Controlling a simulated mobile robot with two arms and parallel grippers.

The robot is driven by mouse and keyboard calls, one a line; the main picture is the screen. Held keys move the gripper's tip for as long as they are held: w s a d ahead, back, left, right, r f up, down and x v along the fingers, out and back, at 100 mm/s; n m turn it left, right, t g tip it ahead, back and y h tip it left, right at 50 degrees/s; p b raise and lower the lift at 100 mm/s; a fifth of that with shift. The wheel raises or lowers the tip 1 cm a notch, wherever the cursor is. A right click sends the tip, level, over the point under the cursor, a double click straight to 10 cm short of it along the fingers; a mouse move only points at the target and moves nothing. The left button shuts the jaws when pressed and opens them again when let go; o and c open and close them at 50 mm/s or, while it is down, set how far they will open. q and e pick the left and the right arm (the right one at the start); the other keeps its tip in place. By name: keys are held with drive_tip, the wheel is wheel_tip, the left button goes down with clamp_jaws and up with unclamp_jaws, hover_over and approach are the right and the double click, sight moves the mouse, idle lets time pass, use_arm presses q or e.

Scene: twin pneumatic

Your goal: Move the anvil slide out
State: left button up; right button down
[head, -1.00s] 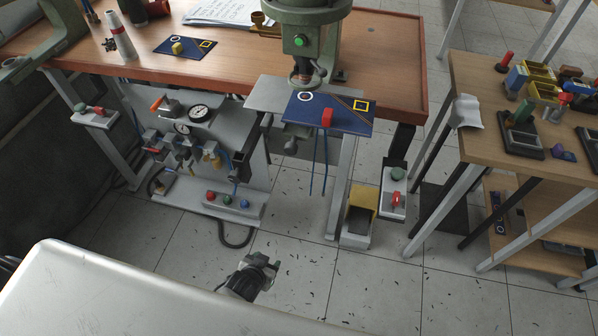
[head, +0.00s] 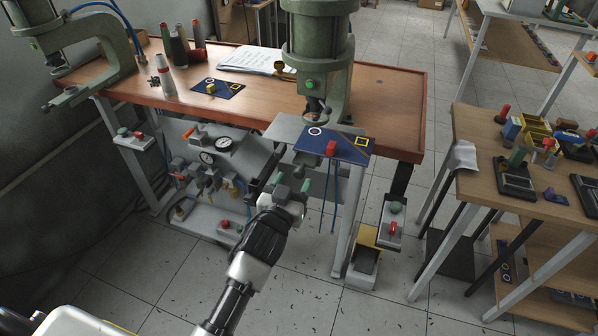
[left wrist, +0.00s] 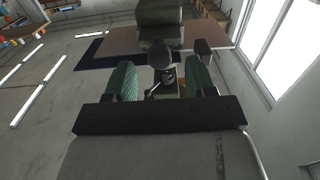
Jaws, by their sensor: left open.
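A blue plate (head: 352,152), marked with a white ring and a yellow square, lies at the front of the green press (head: 318,50) on the right of the wooden workbench. A small red block (head: 331,147) sits at the plate's front edge; this looks like the anvil slide with its handle. My left gripper (head: 290,186) is open and empty, below and left of the red block, apart from it. In the left wrist view its green-padded fingers (left wrist: 161,83) stand apart, with a dark rounded part (left wrist: 160,55) beyond them. My right gripper is not visible.
A second green press (head: 75,55) stands at the bench's left end. Gauges and valves (head: 207,158) hang on a panel under the bench. A box with green and red buttons (head: 391,220) is at lower right. A side table (head: 470,160) with parts stands right.

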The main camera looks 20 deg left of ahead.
sight(298, 177)
use_arm(q)
drive_tip(key=shift+w, duration=2)
drive_tip(key=shift+d, duration=0.1)
drive_tip(key=shift+s, duration=0.1)
clamp_jaws()
